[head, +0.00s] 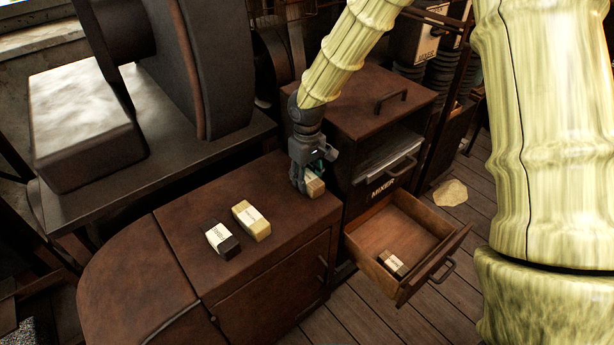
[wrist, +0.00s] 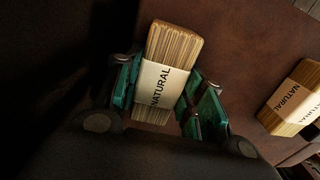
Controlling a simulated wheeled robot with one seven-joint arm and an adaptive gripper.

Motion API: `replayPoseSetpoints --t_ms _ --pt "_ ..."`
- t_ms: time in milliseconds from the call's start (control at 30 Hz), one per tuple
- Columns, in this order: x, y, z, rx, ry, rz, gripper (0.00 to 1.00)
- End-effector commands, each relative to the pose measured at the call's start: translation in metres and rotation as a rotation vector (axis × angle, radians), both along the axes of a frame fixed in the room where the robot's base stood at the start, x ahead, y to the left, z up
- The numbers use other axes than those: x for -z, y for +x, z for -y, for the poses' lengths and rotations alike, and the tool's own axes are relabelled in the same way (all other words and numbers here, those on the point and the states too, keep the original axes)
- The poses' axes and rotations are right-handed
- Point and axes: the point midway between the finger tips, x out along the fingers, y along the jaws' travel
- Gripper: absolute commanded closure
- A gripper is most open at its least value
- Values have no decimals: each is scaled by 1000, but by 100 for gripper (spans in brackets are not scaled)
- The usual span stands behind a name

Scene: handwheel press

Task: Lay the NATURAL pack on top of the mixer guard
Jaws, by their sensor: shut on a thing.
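My gripper (head: 307,176) is shut on a tan pack with a white band (head: 315,187), near the right edge of the brown cabinet top. In the wrist view the held pack (wrist: 167,75) sits between the teal finger pads, and its band reads NATURAL. Whether it touches the cabinet top I cannot tell. A second NATURAL pack (wrist: 294,98) lies at the right of the wrist view. In the head view, a yellowish pack (head: 251,220) and a dark pack (head: 221,239) lie on the cabinet top. A brown housing labelled MIXER (head: 345,97) stands behind my gripper to the right.
An open drawer (head: 455,243) juts out below the MIXER label, with a small pack (head: 392,263) inside. The MIXER housing top carries a raised handle (head: 391,98). A dark machine with a large wheel (head: 205,60) stands at the left.

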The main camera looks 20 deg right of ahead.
Motion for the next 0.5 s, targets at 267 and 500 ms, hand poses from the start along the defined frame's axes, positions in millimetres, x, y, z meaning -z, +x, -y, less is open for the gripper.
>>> replayPoseSetpoints --t_ms 267,500 --pt "1 0 0 0 0 0 40" --pt "1 0 0 0 0 0 40"
